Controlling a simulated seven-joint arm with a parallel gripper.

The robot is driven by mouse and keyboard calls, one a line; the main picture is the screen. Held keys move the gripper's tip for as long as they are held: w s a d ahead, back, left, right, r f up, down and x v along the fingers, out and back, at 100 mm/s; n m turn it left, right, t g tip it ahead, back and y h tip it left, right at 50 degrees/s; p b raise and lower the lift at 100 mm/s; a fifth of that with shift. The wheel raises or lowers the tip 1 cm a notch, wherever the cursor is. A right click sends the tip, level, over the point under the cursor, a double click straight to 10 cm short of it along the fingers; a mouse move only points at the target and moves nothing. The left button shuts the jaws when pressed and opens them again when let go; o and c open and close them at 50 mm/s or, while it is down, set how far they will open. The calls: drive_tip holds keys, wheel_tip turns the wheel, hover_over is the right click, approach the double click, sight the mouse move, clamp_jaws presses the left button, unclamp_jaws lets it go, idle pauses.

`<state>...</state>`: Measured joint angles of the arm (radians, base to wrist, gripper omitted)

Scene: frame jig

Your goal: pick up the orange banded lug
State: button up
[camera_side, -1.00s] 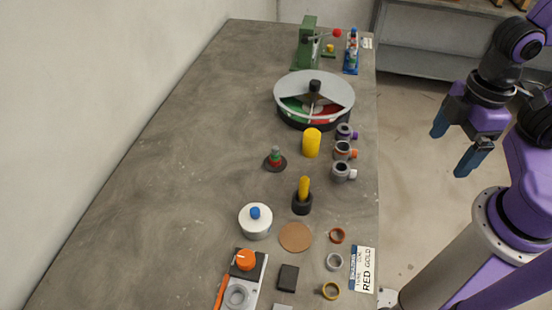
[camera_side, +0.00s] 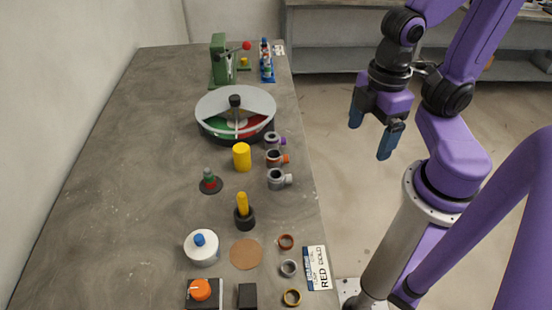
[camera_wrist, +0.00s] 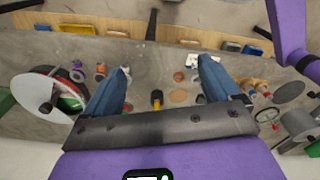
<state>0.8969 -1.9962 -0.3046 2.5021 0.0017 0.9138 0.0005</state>
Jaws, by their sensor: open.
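The orange banded lug (camera_side: 275,159) is a small grey cylinder with an orange stub on its right side. It stands near the table's right edge in the side view, between a purple-stub lug (camera_side: 273,141) and a white-stub lug (camera_side: 279,179). My gripper (camera_side: 370,138) is open and empty, off the table's right edge, to the right of the lugs and clear of them. In the wrist view my open gripper (camera_wrist: 164,66) has two blue fingers spread wide with nothing between them.
A round dial drum (camera_side: 235,113) stands just behind the lugs. A yellow cylinder (camera_side: 242,157) is to their left, and a black holder with a yellow peg (camera_side: 244,213) is in front. Rings (camera_side: 288,268) and a label card (camera_side: 317,268) lie nearer. The table's left side is clear.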

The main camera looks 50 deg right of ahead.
drive_tip(key=shift+o, duration=0.2)
drive_tip(key=m, duration=2.6)
hover_over(277, 154)
wheel_tip(277, 154, down, 4)
drive_tip(key=f, duration=1.2)
drive_tip(key=shift+s+a, duration=0.2)
drive_tip(key=shift+s, duration=0.2)
drive_tip(key=f, duration=0.4)
drive_tip(key=shift+s+a, duration=0.15)
drive_tip(key=shift+a, duration=0.2)
drive_tip(key=shift+f, duration=0.6)
